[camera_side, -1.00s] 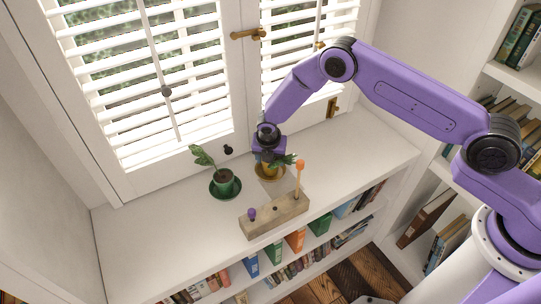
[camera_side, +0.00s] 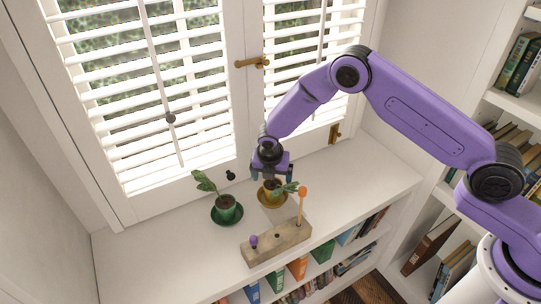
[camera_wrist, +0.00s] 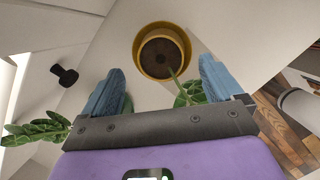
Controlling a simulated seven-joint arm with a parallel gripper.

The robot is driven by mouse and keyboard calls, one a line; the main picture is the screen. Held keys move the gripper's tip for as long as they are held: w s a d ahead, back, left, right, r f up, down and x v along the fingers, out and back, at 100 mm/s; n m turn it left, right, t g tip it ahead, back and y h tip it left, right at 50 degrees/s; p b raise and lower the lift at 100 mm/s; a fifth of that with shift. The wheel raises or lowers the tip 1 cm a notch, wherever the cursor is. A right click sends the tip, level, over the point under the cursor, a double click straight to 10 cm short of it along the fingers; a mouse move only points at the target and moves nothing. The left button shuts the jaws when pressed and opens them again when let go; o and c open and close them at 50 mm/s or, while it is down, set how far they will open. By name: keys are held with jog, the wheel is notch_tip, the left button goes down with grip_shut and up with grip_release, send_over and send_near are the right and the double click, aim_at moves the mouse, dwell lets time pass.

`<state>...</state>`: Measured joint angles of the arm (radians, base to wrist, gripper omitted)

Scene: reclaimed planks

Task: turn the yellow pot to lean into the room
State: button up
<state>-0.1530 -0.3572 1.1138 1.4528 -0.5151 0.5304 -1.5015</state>
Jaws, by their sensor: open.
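The yellow pot (camera_side: 268,197) stands on the white sill on its saucer, right of the green pot. Its plant leans to the right in the side view, toward the orange-topped peg. In the wrist view the yellow pot (camera_wrist: 162,52) shows its rim and dark soil, with the stem and leaves running down between my fingers. My gripper (camera_side: 270,178) is above the yellow pot, pointing down, with its blue fingers (camera_wrist: 160,90) spread apart and nothing between them but the plant's leaves below. I cannot tell whether a finger touches the leaves.
A green pot (camera_side: 226,211) with a leafy plant stands to the left. A wooden block (camera_side: 275,243) with a purple peg (camera_side: 253,240) and an orange-topped peg (camera_side: 302,192) lies in front. A small black knob (camera_side: 230,175) is behind. The sill's left part is clear.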

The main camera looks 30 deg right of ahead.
jog(key=s+r+m, duration=0.2)
jog(key=s+r, duration=0.3)
jog(key=r, duration=0.4)
jog(key=s+r+m, duration=0.2)
jog(key=s+r, duration=0.3)
jog(key=r, duration=0.4)
jog(key=s+d+r+m, duration=0.2)
jog(key=s+d+m, duration=0.2)
jog(key=s, duration=0.6)
jog(key=s+d+r+m+g+y, duration=0.1)
jog(key=s+d+r+m, duration=0.1)
jog(key=s+d, duration=0.4)
jog(key=s+d+r+m+g+y, duration=0.1)
jog(key=s+d+r+m, duration=0.2)
jog(key=s, duration=1)
jog(key=d+m, duration=0.2)
jog(key=shift+s+m, duration=0.3)
